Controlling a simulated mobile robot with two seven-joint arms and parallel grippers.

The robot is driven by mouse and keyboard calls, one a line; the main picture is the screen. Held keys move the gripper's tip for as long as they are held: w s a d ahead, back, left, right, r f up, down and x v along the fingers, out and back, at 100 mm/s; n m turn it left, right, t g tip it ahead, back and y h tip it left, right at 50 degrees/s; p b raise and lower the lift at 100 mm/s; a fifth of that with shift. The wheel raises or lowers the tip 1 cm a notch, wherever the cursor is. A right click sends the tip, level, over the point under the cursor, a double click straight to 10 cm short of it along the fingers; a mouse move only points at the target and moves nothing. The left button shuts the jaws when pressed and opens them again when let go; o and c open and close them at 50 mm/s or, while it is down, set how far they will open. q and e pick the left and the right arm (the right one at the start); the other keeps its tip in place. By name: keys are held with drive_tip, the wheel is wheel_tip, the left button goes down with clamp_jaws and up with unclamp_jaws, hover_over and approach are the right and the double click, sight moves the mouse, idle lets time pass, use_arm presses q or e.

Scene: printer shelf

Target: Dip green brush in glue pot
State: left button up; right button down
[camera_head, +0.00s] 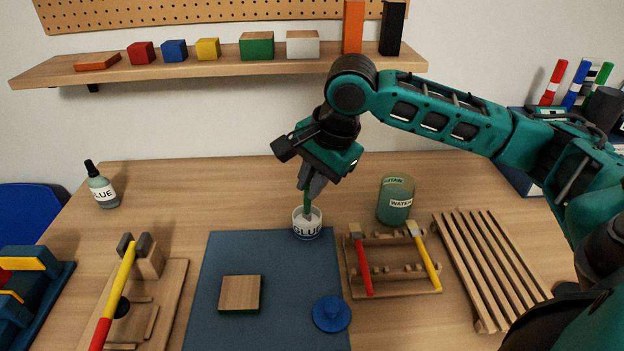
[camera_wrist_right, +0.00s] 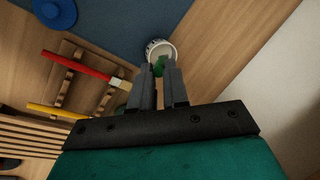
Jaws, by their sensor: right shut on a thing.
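The white glue pot (camera_head: 307,224) stands at the back edge of the blue mat (camera_head: 215,270). My right gripper (camera_head: 312,184) is above the pot and shut on the green brush (camera_head: 307,203), which points down with its lower end in the pot's mouth. In the right wrist view the pot (camera_wrist_right: 160,48) lies just beyond the fingertips (camera_wrist_right: 166,72), with a bit of the green brush (camera_wrist_right: 159,66) between them. The brush's bristles are hidden in the pot. My left gripper is not in view.
A brush rack (camera_head: 395,268) holds a red brush (camera_head: 362,262) and a yellow brush (camera_head: 424,256). A water jar (camera_head: 396,200) stands behind it, right of the pot. A slatted rack (camera_head: 490,265) is further right. A blue lid (camera_head: 331,314) and a wooden block (camera_head: 240,293) lie on the mat.

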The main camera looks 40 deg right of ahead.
drive_tip(key=shift+r, duration=0.1)
idle(0.5)
drive_tip(key=shift+s+a+r, duration=0.2)
drive_tip(key=shift+s+r, duration=0.1)
drive_tip(key=shift+r, duration=0.45)
drive_tip(key=shift+s+a+r, duration=0.2)
drive_tip(key=shift+s+r, duration=0.15)
drive_tip(key=shift+r, duration=0.35)
drive_tip(key=shift+s+a+r, duration=0.2)
drive_tip(key=shift+s+r, duration=0.1)
drive_tip(key=shift+r, duration=0.45)
drive_tip(key=shift+r, duration=2)
